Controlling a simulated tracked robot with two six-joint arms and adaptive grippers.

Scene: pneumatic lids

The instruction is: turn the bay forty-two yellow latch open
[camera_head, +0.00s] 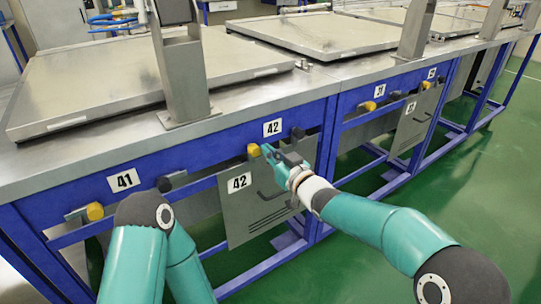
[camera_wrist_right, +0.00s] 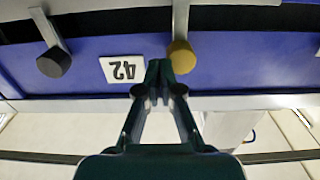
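The bay forty-two yellow latch (camera_head: 253,150) is a yellow knob on the blue front rail, just left of the white 42 label (camera_head: 272,128). In the right wrist view, which is upside down, the yellow knob (camera_wrist_right: 182,57) sits at the end of a grey lever, right of the 42 label (camera_wrist_right: 122,69). My right gripper (camera_head: 267,149) is at the rail beside the knob. Its fingertips (camera_wrist_right: 159,72) are together with nothing visible between them, close beside the knob; I cannot tell whether they touch it. My left gripper is out of view.
A black knob (camera_head: 297,133) is right of the 42 label. A grey hanging panel marked 42 (camera_head: 250,205) is below the rail. Bay 41 has its own yellow knob (camera_head: 95,211) and black knob (camera_head: 164,184). Green floor (camera_head: 370,270) is open at the front right.

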